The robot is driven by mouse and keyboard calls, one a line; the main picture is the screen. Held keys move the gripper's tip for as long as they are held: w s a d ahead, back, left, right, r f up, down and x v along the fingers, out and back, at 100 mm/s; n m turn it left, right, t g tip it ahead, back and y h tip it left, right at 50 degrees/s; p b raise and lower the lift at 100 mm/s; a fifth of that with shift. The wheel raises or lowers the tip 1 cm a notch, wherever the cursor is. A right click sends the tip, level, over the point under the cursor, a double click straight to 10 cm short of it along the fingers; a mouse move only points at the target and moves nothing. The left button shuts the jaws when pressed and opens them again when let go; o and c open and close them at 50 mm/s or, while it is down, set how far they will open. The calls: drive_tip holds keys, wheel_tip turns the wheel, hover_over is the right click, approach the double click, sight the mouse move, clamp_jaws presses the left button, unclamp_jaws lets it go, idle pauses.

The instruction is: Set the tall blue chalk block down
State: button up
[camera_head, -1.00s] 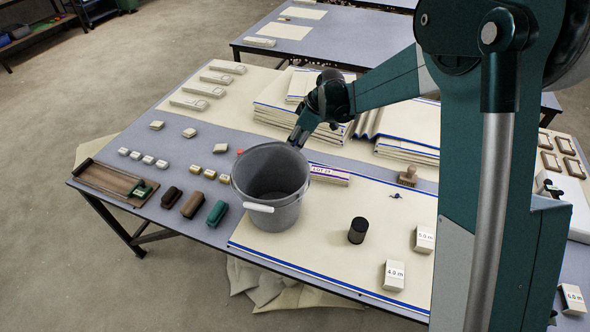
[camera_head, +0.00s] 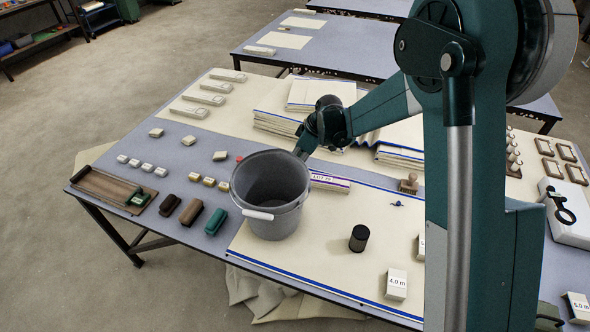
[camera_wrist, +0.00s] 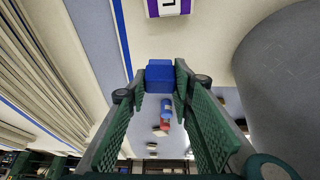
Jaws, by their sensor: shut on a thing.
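The blue chalk block (camera_wrist: 160,76) shows in the wrist view between the tips of my gripper's two green ribbed fingers. My gripper (camera_head: 302,152) is shut on it, just behind the grey bucket's far rim in the head view. The block is not visible in the head view, where the bucket hides the space below the fingertips. In the wrist view, another small blue piece (camera_wrist: 167,105) and a red piece (camera_wrist: 164,124) show beyond the held block, between the fingers. I cannot tell how far the held block is from the table.
The grey bucket (camera_head: 273,220) stands close beside my gripper; its wall fills the wrist view's right side (camera_wrist: 285,80). A labelled box (camera_head: 330,183) lies right of the bucket. Stacked cloths (camera_head: 275,122) lie behind. A black cylinder (camera_head: 358,238) stands on the front cloth (camera_head: 300,262).

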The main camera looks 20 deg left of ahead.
drive_tip(key=shift+f+b, duration=0.45)
drive_tip(key=shift+f, duration=1.4)
drive_tip(key=shift+f, duration=0.1)
drive_tip(key=o, duration=0.9)
drive_tip(key=p+v, duration=0.2)
drive_tip(key=v, duration=1)
drive_tip(key=shift+r, duration=0.25)
